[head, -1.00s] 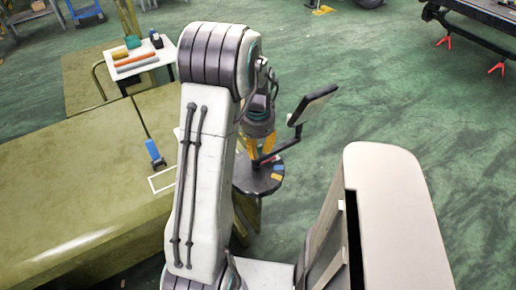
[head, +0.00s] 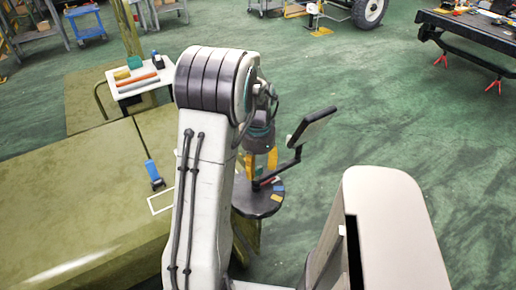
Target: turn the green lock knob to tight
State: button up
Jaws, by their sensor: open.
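A round dark disc (head: 258,204) with blue, yellow and red marks on it stands past the right side of my arm. My gripper (head: 262,170) hangs just above this disc, pointing down. The forearm covers part of the view. I cannot make out the green lock knob for certain; it may be hidden behind the gripper or my arm.
A small white table (head: 141,85) behind holds green, orange and grey items. A black workbench (head: 480,32) stands far right. Green floor (head: 420,120) is open right of the disc.

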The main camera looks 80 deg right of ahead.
aim_at(258, 170)
notch_tip(258, 170, up, 10)
dwell(0.5)
dwell(0.7)
